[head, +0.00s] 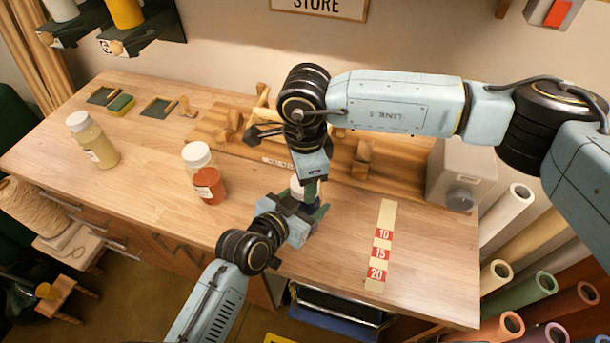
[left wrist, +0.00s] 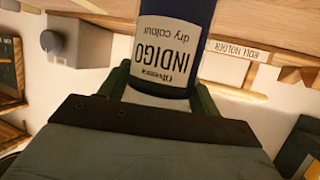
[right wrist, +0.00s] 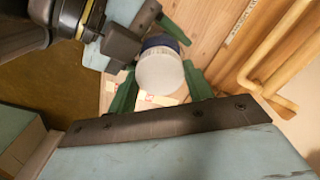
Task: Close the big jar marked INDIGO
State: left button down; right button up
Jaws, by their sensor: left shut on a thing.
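The INDIGO jar (left wrist: 172,92), dark blue with a cream label, appears upside down in the left wrist view. My left gripper (head: 300,212) is shut on it near the table's front edge. In the right wrist view its round white lid (right wrist: 160,73) shows over the dark blue body; I cannot tell how tightly it sits. My right gripper (right wrist: 160,88) comes down from above, its green fingers apart on either side of the lid, seemingly without gripping it. In the head view both grippers hide most of the jar.
A jar of orange-red pigment (head: 208,180) and a jar of yellowish pigment (head: 95,140) stand left. A ruler strip (head: 382,245) lies right of the grippers. A grey box with a knob (head: 460,175) and a wooden rack (head: 363,160) stand behind. The front-left tabletop is clear.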

pick_arm(q)
jog(key=shift+r, duration=0.1)
pick_arm(e)
jog(key=o, duration=0.4)
jog(key=shift+r, duration=2.3)
jog(key=shift+c, duration=0.2)
jog(key=r+n, duration=0.1)
jog(key=n, duration=0.1)
jog(key=shift+r+n, duration=0.2)
jog(key=shift+n, duration=0.2)
notch_tip(320, 180, up, 2)
jog(key=n, duration=0.4)
jog(key=shift+f, duration=4)
